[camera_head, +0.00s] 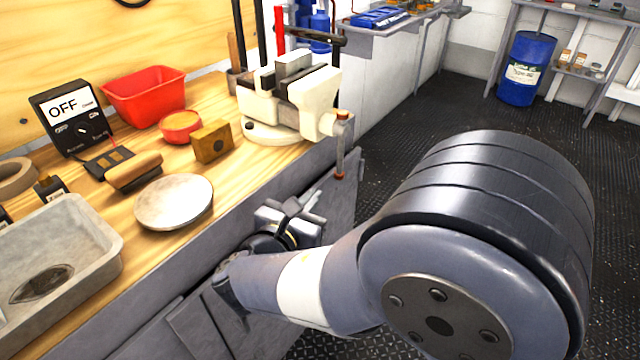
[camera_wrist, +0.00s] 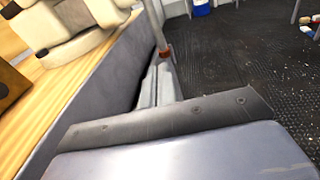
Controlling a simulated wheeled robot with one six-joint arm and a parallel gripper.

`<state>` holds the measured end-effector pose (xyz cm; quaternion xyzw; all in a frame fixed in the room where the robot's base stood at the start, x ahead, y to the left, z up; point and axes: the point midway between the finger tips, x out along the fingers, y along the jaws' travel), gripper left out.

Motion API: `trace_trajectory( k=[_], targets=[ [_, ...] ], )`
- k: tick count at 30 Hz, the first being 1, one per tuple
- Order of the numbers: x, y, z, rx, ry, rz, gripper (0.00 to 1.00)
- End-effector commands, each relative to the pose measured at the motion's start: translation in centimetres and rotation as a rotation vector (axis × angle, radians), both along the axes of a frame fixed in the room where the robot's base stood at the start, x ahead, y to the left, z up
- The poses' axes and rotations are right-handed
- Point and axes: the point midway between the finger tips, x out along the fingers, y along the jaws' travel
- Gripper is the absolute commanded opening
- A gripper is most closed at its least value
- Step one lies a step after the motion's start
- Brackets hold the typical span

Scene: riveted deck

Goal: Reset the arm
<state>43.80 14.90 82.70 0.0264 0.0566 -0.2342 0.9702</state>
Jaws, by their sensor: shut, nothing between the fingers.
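My arm reaches from the lower right of the head view toward the front of the workbench (camera_head: 225,265). My gripper (camera_head: 312,200) is at its end, low beside the bench front and below the cream vise (camera_head: 290,95). It is shut and empty. Part of the wrist is hidden behind my arm link. In the wrist view a broad grey plate of my own arm fills the bottom, and the vise (camera_wrist: 80,30) shows at upper left with its hanging handle.
On the bench top stand a red bin (camera_head: 145,97), a grey tray (camera_head: 95,225), a round metal disc (camera_head: 174,201), a wooden block (camera_head: 211,142) and a black OFF box (camera_head: 72,117). A blue drum (camera_head: 526,70) stands far right. The dark floor between is clear.

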Motion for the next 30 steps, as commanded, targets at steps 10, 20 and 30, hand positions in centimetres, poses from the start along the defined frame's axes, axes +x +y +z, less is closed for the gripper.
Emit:
trace_trajectory(
  k=[10, 20, 30],
  targets=[
    [-3.4, 1.7, 0.1, 0.000, 0.000, 0.001, 0.00],
    [-3.6, 1.8, 0.0, 0.000, 0.000, 0.000, 0.00],
    [-2.2, 1.0, -0.1, 0.002, -0.001, -0.004, 0.00]
  ],
)
